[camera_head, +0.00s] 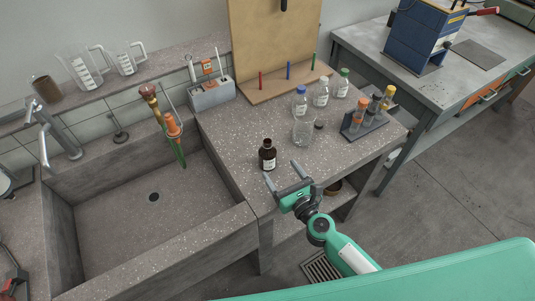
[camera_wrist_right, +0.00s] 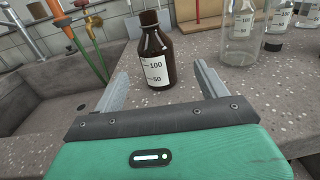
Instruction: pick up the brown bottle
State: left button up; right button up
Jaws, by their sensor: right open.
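The brown bottle (camera_head: 267,155) stands upright on the bench near its front left corner, beside the sink. It has a dark cap and a white label. In the right wrist view the brown bottle (camera_wrist_right: 156,55) stands ahead, between the lines of the two fingers. My right gripper (camera_head: 283,173) is open and empty just in front of the bottle, to its lower right in the head view. In the wrist view its fingers (camera_wrist_right: 160,82) spread to either side of the bottle's lower part, with gaps on both sides. My left gripper is not in view.
A clear beaker (camera_head: 304,130) and several small bottles stand behind and right of the brown bottle. The sink (camera_head: 130,225) opens to the left. The bench front right of the bottle is clear.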

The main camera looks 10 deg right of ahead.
aim_at(273, 160)
jog(key=x, duration=0.4)
jog(key=shift+w+a+r+p, duration=0.1)
jog(key=shift+w+a+p, duration=0.25)
jog(key=shift+w, duration=0.25)
jog(key=shift+p+x, duration=0.35)
jog(key=shift+x, duration=2)
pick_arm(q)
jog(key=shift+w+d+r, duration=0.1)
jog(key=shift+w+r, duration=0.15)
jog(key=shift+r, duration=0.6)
pick_arm(e)
jog(key=shift+a+r, duration=0.1)
jog(key=shift+a, duration=0.05)
jog(key=shift+s, duration=0.1)
jog(key=c, duration=1.2)
